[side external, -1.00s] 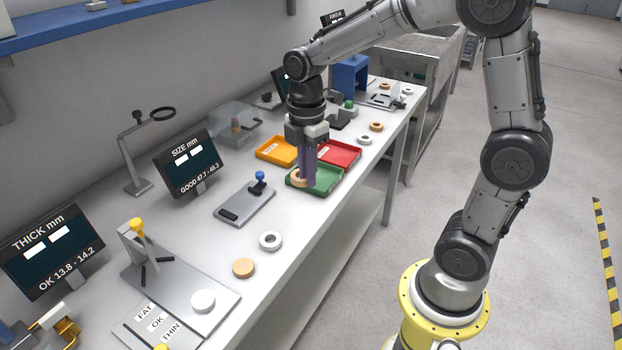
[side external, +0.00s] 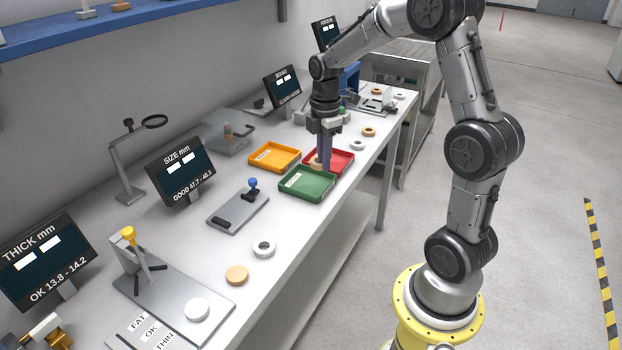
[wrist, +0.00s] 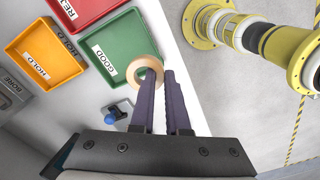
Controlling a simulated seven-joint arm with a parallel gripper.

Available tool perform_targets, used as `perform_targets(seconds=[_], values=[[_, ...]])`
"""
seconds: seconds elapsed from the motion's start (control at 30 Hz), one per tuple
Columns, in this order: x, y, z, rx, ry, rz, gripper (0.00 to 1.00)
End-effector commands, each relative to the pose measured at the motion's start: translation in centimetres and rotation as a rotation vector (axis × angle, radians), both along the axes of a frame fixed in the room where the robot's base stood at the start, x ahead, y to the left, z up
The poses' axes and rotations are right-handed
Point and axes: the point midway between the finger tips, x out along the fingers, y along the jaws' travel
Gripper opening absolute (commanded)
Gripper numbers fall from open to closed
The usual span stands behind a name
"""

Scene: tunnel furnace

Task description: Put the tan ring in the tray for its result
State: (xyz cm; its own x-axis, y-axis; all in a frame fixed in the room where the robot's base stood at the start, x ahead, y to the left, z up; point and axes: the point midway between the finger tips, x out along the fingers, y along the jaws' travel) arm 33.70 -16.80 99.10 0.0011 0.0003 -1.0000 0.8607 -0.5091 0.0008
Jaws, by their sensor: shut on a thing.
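My gripper (side external: 321,166) is shut on the tan ring (side external: 315,161), held at the fingertips. In the side view it is in front of the left part of the red tray (side external: 344,163), by the green tray (side external: 312,196). In the wrist view the tan ring (wrist: 136,82) overlaps the edge of the green tray (wrist: 112,31), labelled GOOD. The red tray (wrist: 84,13) has a partly cut-off label. The orange tray (wrist: 38,48) is labelled HOLD and is also in the side view (side external: 258,166). Height above the trays is hard to tell.
A gauge plate with a blue knob (side external: 253,184) lies left of the green tray. The SIZE screen (side external: 181,171) and THICK screen (side external: 48,258) stand on the bench. Loose rings, including a white one (side external: 263,249), lie near the bench's front edge.

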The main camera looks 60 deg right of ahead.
Motion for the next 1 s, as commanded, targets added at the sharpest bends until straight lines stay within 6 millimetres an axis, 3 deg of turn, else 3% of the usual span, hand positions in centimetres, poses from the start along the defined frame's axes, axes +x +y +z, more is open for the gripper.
perform_targets(seconds=[0.2,0.33,0.57,0.8,1.0], values=[[3.0,-1.4,-3.8,0.002,0.003,0.000,0.00],[3.9,-1.9,-5.1,0.001,0.001,0.000,0.00],[4.7,-2.3,-6.1,0.001,0.001,0.000,0.00],[4.7,-2.3,-9.1,0.001,0.002,0.000,0.00],[4.8,-2.3,-9.1,-0.001,-0.001,0.000,0.00]])
